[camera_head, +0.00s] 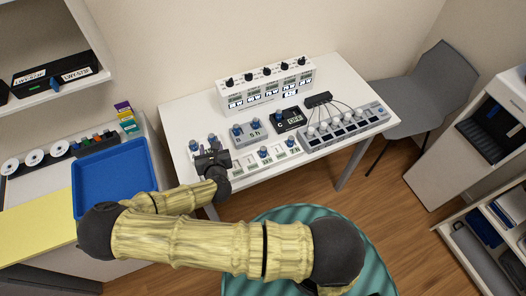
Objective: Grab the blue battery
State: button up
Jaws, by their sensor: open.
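My gripper (211,160) hangs over the left part of the white table (180,112), seen from behind and small. It is open, and nothing shows between its fingers. I cannot pick out one blue battery for certain. Small blue upright pieces stand on the devices near the gripper: one (194,146) just left of it, one (237,129) on a grey box, and one (263,152) on a white strip to its right. Small coloured pieces (100,136), some blue, stand on the left counter. The gripper partly hides the device below it.
A white panel with black knobs (268,86) stands at the table's back. A grey strip with wires (343,127) lies at the right. A grey chair (421,100) stands beyond the table. My arm crosses the foreground.

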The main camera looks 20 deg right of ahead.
dwell(0.4)
jog(key=d+m+g+h, duration=0.1)
jog(key=d+m, duration=0.1)
jog(key=m, duration=0.1)
jog(key=d+m+g, duration=0.1)
jog(key=d+m, duration=0.1)
jog(key=m, duration=0.1)
jog(key=s+d+m+g+h, duration=0.1)
jog(key=m, duration=0.2)
jog(key=shift+s+d+r+g+h, duration=0.1)
jog(key=shift+d+r+g+h, duration=0.1)
jog(key=shift+d+g+h, duration=0.15)
jog(key=s+d+r+m+g+y, duration=0.1)
jog(key=s+d+r+m+g, duration=0.1)
jog(key=s+d+r+m, duration=0.2)
jog(key=s+d+r+m+g, duration=0.3)
jog(key=s+r+m, duration=0.3)
jog(key=r+m, duration=0.4)
jog(key=s+d+r+m+g+y, duration=0.1)
jog(key=s+d+r+m, duration=0.4)
jog(key=m, duration=0.8)
notch_tip(320, 180, up, 3)
jog(key=shift+r+g+y, duration=0.1)
jog(key=shift+g+y, duration=0.25)
jog(key=shift+g, duration=0.3)
jog(key=shift+c, duration=0.7)
jog(key=shift+w+a, duration=0.1)
jog(key=shift+a, duration=0.05)
